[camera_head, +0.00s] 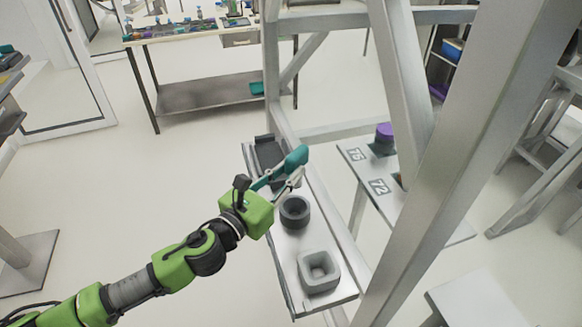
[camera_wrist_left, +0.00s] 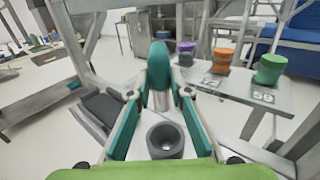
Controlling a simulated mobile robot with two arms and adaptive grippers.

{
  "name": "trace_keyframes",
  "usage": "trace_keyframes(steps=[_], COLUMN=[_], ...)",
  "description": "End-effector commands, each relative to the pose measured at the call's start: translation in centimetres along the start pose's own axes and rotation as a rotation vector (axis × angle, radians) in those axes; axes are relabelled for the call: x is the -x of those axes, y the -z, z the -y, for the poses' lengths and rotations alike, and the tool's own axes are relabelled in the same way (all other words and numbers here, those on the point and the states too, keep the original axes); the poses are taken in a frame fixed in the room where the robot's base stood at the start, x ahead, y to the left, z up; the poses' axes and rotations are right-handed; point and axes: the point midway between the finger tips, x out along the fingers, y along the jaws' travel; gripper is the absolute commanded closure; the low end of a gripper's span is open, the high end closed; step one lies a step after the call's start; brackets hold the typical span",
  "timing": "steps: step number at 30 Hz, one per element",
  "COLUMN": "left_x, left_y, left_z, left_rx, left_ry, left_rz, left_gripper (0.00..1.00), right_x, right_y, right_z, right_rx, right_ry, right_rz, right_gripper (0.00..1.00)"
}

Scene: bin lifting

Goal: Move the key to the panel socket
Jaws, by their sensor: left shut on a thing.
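My left gripper (camera_head: 284,176) is shut on a teal key (camera_head: 297,157) with a rounded end. In the left wrist view the key (camera_wrist_left: 158,62) stands up between the fingertips of the gripper (camera_wrist_left: 159,85). A narrow light-grey panel (camera_head: 290,246) lies below. It carries a dark round socket (camera_head: 295,213), a grey square socket (camera_head: 319,273) and a dark rectangular holder (camera_head: 268,153) at its far end. The key is above the panel, on the far side of the round socket. The round socket also shows in the left wrist view (camera_wrist_left: 165,141). My right gripper is out of view.
A second board (camera_head: 403,205) with number labels stands to the right, behind a grey frame post (camera_head: 458,160). It holds purple (camera_wrist_left: 186,49), orange (camera_wrist_left: 221,58) and green (camera_wrist_left: 270,69) pieces. A workbench (camera_head: 195,32) stands at the back. Open floor lies left.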

Motion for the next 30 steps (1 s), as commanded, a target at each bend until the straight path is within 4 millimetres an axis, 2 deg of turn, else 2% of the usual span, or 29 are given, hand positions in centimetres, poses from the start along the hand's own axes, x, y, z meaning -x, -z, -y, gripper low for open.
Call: trace_keyframes(steps=[8, 21, 30], left_x=[-0.1, -0.1, -0.2], left_y=[1.6, 5.8, 7.5], left_z=[0.0, 0.0, 0.0], left_rx=[0.001, 0.000, 0.001], left_ry=[-0.001, -0.002, -0.001], left_rz=[0.002, 0.002, 0.002], left_gripper=[1.00, 1.00, 1.00], right_x=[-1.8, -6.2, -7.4], right_y=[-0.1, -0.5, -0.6], right_z=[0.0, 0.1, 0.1], right_rx=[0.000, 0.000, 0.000], right_ry=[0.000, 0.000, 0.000], right_rz=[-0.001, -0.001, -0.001], right_gripper=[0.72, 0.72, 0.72])
